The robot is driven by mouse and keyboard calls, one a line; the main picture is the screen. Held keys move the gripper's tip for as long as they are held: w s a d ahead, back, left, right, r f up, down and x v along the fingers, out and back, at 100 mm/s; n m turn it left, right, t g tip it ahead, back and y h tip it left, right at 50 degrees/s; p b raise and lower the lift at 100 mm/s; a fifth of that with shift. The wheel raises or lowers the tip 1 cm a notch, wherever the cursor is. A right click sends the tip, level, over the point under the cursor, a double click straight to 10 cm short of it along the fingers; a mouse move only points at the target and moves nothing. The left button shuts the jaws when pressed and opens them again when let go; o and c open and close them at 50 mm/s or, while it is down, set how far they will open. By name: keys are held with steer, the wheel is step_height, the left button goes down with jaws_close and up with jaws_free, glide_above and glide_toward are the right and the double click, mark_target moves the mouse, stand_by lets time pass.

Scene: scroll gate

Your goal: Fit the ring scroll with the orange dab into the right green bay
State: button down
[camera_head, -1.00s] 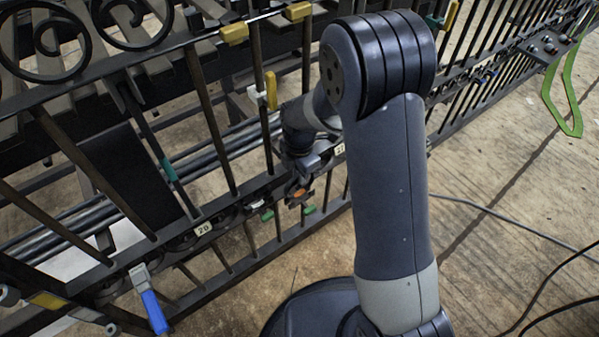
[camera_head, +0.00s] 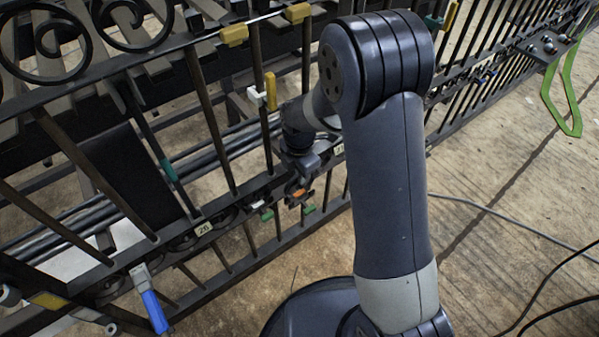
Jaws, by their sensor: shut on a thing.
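My gripper (camera_head: 297,188) is shut on the ring scroll, at the lower rail of the dark gate. The scroll (camera_head: 299,194) is small and dark in this view and shows an orange dab. Most of it is hidden by the jaws and shade. Two green markers sit on the gate bars just below: a left one (camera_head: 267,215) and a right one (camera_head: 309,210). The gripper is above and between them, nearer the right marker. I cannot tell whether the scroll touches the bars or rail.
The gate (camera_head: 60,95) runs across the left and back, with yellow clips (camera_head: 234,34) on its upper rail. A blue-handled clamp (camera_head: 153,310) hangs at lower left. Tag plates (camera_head: 204,230) mark the lower rail. Cables (camera_head: 520,235) lie on the open floor at right.

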steer(key=shift+f+b, duration=0.95)
steer(key=shift+f, duration=0.55)
stand_by(1.0)
steer(key=c, duration=1.4)
jaws_free()
steer(key=shift+r, duration=0.1)
step_height(320, 180, up, 11)
steer(key=p, duration=0.3)
